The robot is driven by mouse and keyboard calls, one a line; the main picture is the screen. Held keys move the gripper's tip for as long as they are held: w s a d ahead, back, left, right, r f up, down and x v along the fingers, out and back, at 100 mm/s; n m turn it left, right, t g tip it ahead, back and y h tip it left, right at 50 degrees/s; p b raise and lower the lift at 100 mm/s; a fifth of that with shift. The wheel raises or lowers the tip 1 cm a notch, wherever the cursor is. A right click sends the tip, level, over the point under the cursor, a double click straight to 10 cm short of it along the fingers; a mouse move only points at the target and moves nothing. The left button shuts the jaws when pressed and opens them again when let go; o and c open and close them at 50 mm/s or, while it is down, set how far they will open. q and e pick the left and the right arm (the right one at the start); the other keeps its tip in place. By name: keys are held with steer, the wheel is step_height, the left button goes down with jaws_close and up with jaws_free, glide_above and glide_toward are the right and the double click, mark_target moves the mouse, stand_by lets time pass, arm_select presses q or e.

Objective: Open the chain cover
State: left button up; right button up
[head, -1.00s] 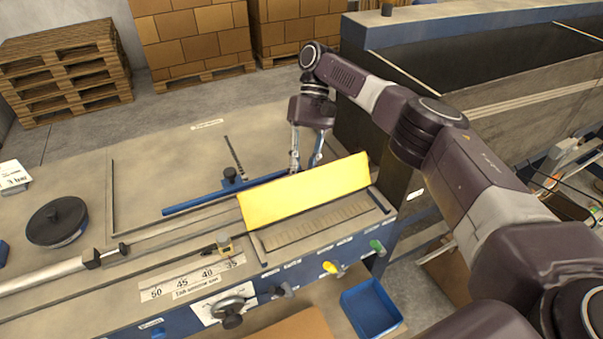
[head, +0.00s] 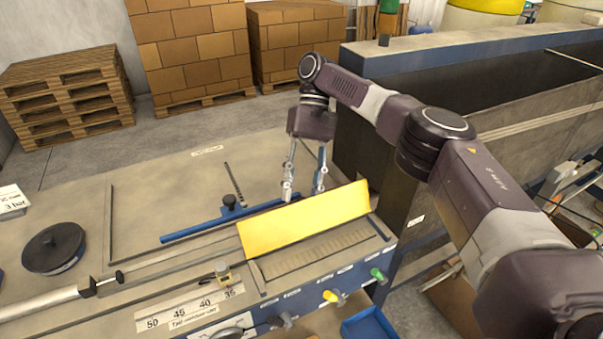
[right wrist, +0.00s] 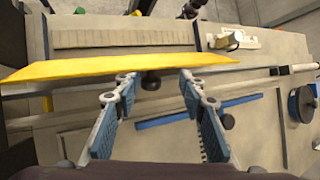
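The yellow chain cover (head: 305,221) is a long flat panel on the machine table, sloping, with a slotted strip in front of it. It also shows in the right wrist view (right wrist: 70,70) as a narrow yellow band. A dark knob (right wrist: 151,81) sits at its gripper-side edge. My right gripper (head: 304,189) is behind the cover, pointing down, with its two fingers apart. In the right wrist view its fingertips (right wrist: 158,84) stand either side of the knob; I cannot tell whether they touch it. My left gripper is not in view.
A blue bar (head: 215,222) with a black knob lies left of the cover. A black round disc (head: 54,248) and a steel rod (head: 40,303) are farther left. A dark-walled trough (head: 480,90) stands at the right. The tabletop behind the blue bar is mostly clear.

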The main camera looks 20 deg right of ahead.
steer(key=shift+r, duration=2.85)
